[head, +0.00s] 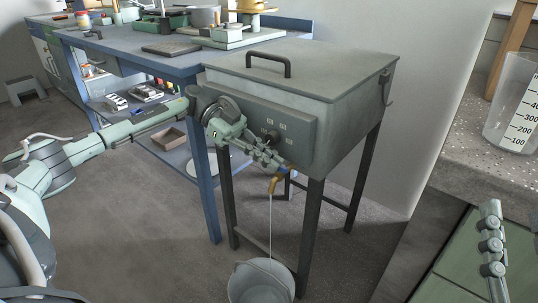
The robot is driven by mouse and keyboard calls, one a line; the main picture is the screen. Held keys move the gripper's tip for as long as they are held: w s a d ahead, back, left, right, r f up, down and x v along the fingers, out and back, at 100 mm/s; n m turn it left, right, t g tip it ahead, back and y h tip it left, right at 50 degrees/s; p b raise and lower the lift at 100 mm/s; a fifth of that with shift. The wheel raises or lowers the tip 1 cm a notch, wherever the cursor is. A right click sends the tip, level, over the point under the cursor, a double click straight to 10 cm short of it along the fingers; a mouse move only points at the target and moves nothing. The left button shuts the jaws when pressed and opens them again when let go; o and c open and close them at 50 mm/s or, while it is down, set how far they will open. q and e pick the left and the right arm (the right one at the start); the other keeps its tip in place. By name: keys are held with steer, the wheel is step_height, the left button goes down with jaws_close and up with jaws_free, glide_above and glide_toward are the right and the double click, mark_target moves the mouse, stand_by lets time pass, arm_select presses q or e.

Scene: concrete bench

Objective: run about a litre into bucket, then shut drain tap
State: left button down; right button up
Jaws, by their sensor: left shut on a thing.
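The drain tap (277,182) is a small brass-yellow spout low on the front of a grey lidded tank (310,85). A thin stream runs from it straight down into the grey bucket (238,292) on the floor. The bucket is cut off by the bottom edge, and I cannot tell its water level. My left gripper (279,163) reaches in front of the tank's control panel and is shut on the tap at its upper end, hiding the handle. Part of my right gripper (492,250) shows at the lower right; its jaw opening cannot be judged.
The tank stands on dark legs beside a blue workbench (130,45) carrying tools and parts. A clear graduated beaker (512,105) stands on a speckled counter (470,150) at the right. Bare concrete floor (140,240) lies left of the bucket. A grey stool (25,88) is far left.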

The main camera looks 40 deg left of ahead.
arm_select(q)
steer(key=shift+g, duration=0.3)
steer(key=c, duration=1.7)
jaws_free()
steer(key=shift+a, duration=0.1)
steer(key=v, duration=1.1)
steer(key=shift+s+a+r, duration=0.1)
steer(key=shift+a+r, duration=0.05)
steer(key=shift+a, duration=0.25)
steer(key=shift+o, duration=0.5)
